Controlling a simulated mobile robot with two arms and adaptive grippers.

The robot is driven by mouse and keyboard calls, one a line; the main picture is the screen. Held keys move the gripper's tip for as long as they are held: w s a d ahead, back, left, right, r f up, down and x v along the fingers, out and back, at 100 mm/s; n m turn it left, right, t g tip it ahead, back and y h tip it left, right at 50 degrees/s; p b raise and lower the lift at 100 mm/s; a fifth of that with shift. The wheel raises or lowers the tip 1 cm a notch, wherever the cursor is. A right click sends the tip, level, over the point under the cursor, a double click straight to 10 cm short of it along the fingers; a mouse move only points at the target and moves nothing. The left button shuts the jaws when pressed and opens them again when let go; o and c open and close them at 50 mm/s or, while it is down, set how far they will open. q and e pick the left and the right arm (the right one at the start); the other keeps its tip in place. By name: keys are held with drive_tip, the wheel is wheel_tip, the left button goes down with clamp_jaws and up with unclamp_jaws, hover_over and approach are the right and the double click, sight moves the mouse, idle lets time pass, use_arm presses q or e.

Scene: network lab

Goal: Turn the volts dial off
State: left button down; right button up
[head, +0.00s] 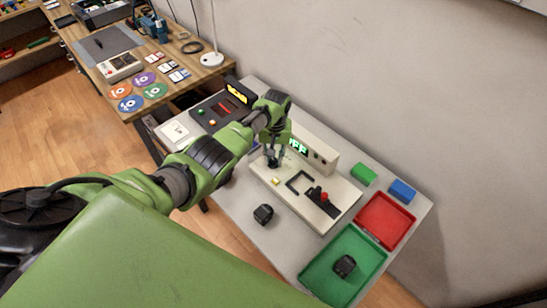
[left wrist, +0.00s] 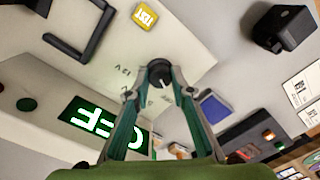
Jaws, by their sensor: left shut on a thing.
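The volts dial (left wrist: 159,73) is a round black knob on the sloped front of a beige bench unit (head: 262,170). Printed voltage marks, one reading 12V, stand beside it in the left wrist view. My left gripper (head: 271,160), which also shows in the left wrist view (left wrist: 160,82), is shut on the dial, a fingertip at each side of it. In the head view the fingers mostly hide the dial. The unit's green display (head: 298,147) reads OFF; it shows upside down in the left wrist view (left wrist: 95,125). My right gripper is not in view.
A yellow TEST button (left wrist: 145,16), a black bracket (head: 299,182) and a red-topped lever (head: 323,197) are near the dial. A black block (head: 263,214) lies in front. A green tray (head: 318,268) and a red tray (head: 383,213) stand at right.

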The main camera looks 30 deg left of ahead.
sight(275, 160)
use_arm(q)
drive_tip(key=c, duration=1.8)
unclamp_jaws()
drive_tip(key=shift+r, duration=0.15)
wheel_tip(275, 160, up, 12)
drive_tip(key=shift+d+f, duration=0.15)
drive_tip(key=shift+w, duration=0.1)
